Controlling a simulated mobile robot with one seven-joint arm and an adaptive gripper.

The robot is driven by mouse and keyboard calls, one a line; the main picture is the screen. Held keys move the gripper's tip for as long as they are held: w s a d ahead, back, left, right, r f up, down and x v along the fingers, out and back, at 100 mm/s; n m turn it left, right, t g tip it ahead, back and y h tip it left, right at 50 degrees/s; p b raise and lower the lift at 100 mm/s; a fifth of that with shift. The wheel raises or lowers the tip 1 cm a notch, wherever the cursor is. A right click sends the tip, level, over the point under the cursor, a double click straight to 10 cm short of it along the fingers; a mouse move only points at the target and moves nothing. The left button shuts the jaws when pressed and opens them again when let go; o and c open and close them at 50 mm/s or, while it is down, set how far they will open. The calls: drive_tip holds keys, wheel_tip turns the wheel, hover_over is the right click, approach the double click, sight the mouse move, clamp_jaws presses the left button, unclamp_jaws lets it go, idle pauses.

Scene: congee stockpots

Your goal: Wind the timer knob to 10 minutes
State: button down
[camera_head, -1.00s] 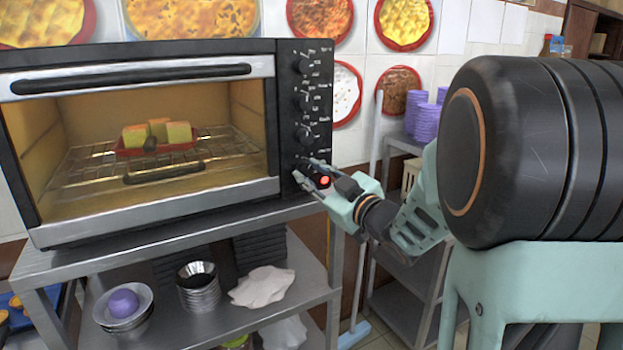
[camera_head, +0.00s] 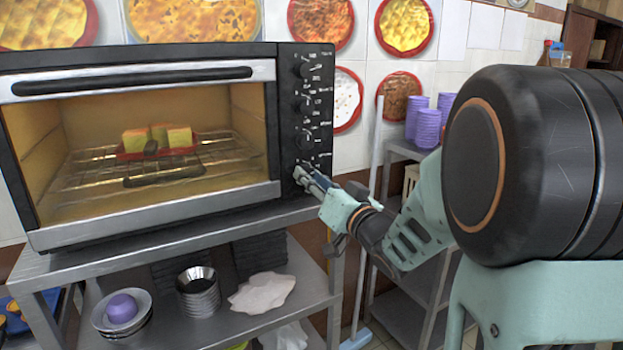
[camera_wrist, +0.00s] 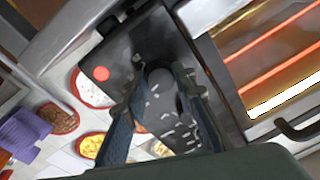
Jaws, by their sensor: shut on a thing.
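The toaster oven (camera_head: 150,130) stands on a metal shelf unit, with a black control panel (camera_head: 318,80) on its right side. My gripper (camera_head: 304,176) is at the bottom of this panel, with its fingers shut on the lowest knob, the timer knob. In the wrist view the timer knob (camera_wrist: 161,80) sits between the two fingertips of my gripper (camera_wrist: 162,84). The fingers hide most of it in the head view, and I cannot read its setting. A red indicator light (camera_wrist: 101,73) shows beside the knob in the wrist view.
Several other knobs, such as the top knob (camera_head: 303,67), line the panel above my gripper. Orange heating bars (camera_wrist: 275,50) glow inside the oven. Bowls (camera_head: 122,312) and a white cloth (camera_head: 262,290) lie on the lower shelf (camera_head: 240,323). Purple cups (camera_head: 428,125) stand behind my arm.

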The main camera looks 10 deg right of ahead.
drive_tip(key=shift+m, duration=0.6)
drive_tip(key=c, duration=1.6)
unclamp_jaws()
drive_tip(key=v, duration=1.2)
